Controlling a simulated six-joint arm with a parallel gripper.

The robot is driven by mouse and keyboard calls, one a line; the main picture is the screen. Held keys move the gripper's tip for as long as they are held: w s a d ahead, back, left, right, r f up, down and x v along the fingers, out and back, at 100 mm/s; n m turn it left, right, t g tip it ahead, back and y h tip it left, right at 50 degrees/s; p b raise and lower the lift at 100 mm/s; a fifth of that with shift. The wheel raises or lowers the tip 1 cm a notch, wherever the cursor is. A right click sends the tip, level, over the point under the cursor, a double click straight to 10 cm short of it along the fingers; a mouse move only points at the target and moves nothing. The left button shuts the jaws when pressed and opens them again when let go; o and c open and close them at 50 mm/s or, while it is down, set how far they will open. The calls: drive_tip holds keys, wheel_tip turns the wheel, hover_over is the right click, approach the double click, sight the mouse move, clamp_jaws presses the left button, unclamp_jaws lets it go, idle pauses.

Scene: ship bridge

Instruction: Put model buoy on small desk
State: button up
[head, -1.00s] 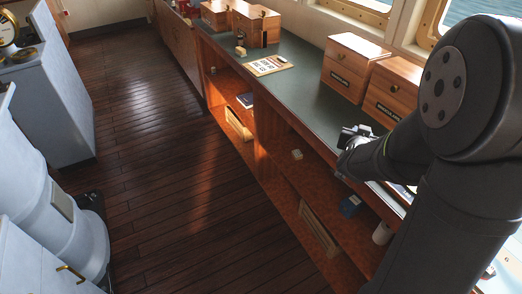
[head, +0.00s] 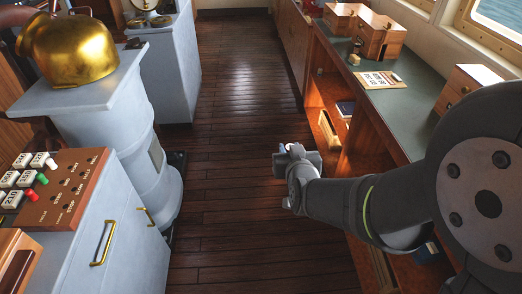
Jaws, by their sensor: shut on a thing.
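My gripper (head: 298,158) is at the middle of the head view, over the wooden floor and left of the long green-topped counter (head: 405,110). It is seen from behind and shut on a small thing. That thing is mostly hidden by the gripper and wrist, so I cannot tell whether it is the model buoy. No other model buoy can be made out. I cannot pick out a separate small desk in this view.
A grey console (head: 75,240) with buttons and a pedestal with a brass hood (head: 82,48) stand at left. Wooden boxes (head: 380,38) and a calendar card (head: 378,80) are on the counter. The dark plank floor (head: 235,90) between is clear.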

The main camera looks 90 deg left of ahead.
drive_tip(key=s+d+n+g+h, duration=0.2)
drive_tip(key=s+d+n+g, duration=0.3)
drive_tip(key=s, duration=1)
drive_tip(key=s+d+n+g+h, duration=0.15)
drive_tip(key=s+d+g, duration=0.25)
drive_tip(key=s+d, duration=0.75)
drive_tip(key=s+d+n+g+h, duration=0.4)
drive_tip(key=s+d+n+h, duration=0.25)
drive_tip(key=s+d, duration=1.1)
drive_tip(key=y, duration=0.1)
approach(49, 276)
drive_tip(key=s+a, duration=0.1)
drive_tip(key=s, duration=0.2)
drive_tip(key=s+a, duration=0.1)
drive_tip(key=s, duration=0.2)
drive_tip(key=s+a, duration=0.1)
drive_tip(key=s, duration=0.2)
drive_tip(key=shift+a+r, duration=0.3)
drive_tip(key=shift+r, duration=0.05)
drive_tip(key=shift+f, duration=0.3)
drive_tip(key=shift+f, duration=0.15)
drive_tip(key=o, duration=1)
